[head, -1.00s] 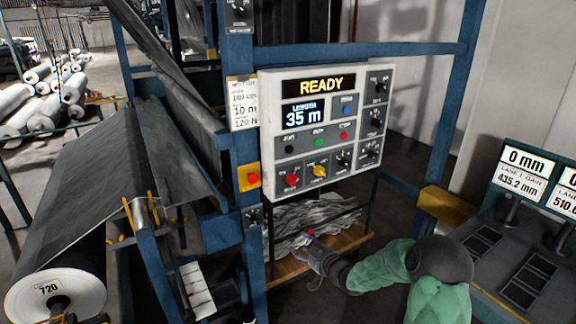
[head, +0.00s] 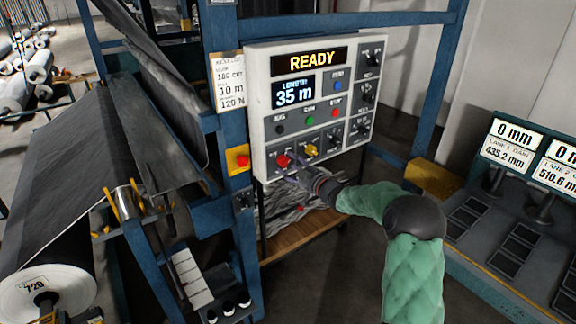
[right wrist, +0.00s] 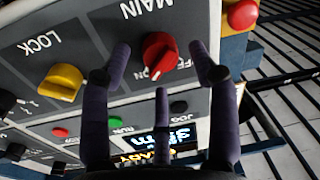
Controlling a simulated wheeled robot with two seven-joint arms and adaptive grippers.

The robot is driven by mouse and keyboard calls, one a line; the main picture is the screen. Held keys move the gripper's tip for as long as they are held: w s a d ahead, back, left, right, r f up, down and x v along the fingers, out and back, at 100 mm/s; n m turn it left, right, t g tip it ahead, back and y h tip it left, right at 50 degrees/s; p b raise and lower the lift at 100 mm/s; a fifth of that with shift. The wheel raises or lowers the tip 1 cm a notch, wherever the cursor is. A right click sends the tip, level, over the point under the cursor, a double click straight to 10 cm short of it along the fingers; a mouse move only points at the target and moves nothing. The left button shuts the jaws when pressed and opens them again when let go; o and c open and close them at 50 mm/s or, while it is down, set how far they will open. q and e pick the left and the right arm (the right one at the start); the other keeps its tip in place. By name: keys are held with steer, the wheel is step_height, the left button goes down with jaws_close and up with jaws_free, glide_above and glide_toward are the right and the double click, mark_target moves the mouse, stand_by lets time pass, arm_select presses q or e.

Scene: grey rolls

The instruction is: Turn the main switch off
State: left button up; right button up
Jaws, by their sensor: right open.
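The main switch is a red rotary knob (right wrist: 158,52) under the word MAIN on the control panel. It also shows at the panel's lower left in the head view (head: 283,161). A white mark shows on the knob; the position lettering beside it is partly hidden. My right gripper (right wrist: 162,66) is open, its dark fingers spread on either side of the knob with a third finger below it in the right wrist view. I see gaps between the fingers and the knob; no contact is clear. My left gripper is not in view.
The yellow LOCK knob (right wrist: 62,82) sits beside the main switch. A red button on a yellow box (head: 237,159) is on the blue post left of the panel. The panel display (head: 309,61) reads READY. A wooden shelf (head: 300,232) lies below.

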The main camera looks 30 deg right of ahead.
steer(key=shift+w+a, duration=0.15)
steer(key=shift+w, duration=0.75)
steer(key=c, duration=1.2)
steer(key=shift+o, duration=0.2)
steer(key=shift+n, duration=0.3)
steer(key=n+b, duration=0.7)
steer(key=n, duration=0.1)
steer(key=shift+a+g, duration=0.1)
steer(key=shift+g, duration=0.2)
steer(key=n+h+b, duration=0.1)
steer(key=n+b, duration=0.2)
steer(key=n, duration=0.1)
steer(key=shift+n, duration=0.3)
steer(key=shift+a+n+b, duration=0.1)
steer(key=shift+n+b, duration=1.65)
steer(key=shift+n, duration=0.25)
